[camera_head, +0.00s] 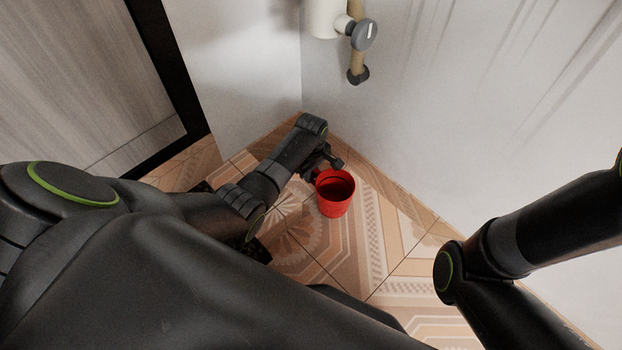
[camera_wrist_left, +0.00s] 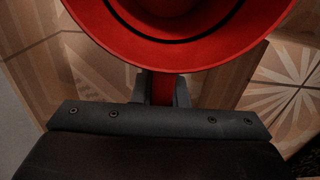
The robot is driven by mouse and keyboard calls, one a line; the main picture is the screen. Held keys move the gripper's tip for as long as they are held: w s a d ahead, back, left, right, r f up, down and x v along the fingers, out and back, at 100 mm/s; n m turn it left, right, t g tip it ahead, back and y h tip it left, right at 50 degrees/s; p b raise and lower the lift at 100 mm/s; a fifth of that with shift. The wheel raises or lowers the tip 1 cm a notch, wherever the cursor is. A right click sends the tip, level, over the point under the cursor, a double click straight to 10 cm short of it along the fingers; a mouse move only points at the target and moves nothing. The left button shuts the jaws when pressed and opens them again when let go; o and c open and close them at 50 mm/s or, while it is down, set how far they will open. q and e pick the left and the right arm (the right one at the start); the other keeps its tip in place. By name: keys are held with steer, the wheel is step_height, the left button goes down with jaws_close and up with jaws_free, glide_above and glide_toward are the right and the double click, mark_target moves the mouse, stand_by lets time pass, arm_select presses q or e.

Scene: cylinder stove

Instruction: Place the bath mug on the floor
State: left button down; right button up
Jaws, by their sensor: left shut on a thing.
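The red bath mug (camera_head: 335,196) is upright, low over the tiled floor (camera_head: 377,265) near the wall corner. I cannot tell whether its base touches the tiles. My left gripper (camera_head: 328,163) is at the mug's upper left side, shut on its handle. In the left wrist view, the mug (camera_wrist_left: 185,52) fills the top with its open rim, and the red handle runs down between the fingers of the left gripper (camera_wrist_left: 162,90). My right gripper is out of view; only part of the right arm shows at the right.
White walls (camera_head: 440,100) meet in a corner behind the mug. A white cylinder with a grey valve (camera_head: 364,34) and a tan pipe hangs on the wall above. A wooden door (camera_head: 75,75) with a dark frame stands at the left. Tiles right of the mug are clear.

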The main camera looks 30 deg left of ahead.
arm_select(q)
steer(key=shift+f+b, duration=0.7)
steer(key=shift+f, duration=0.55)
steer(key=shift+f+b, duration=0.2)
steer(key=shift+b, duration=0.1)
steer(key=c, duration=1.4)
jaws_free()
steer(key=shift+c, duration=0.2)
steer(key=shift+r, duration=0.15)
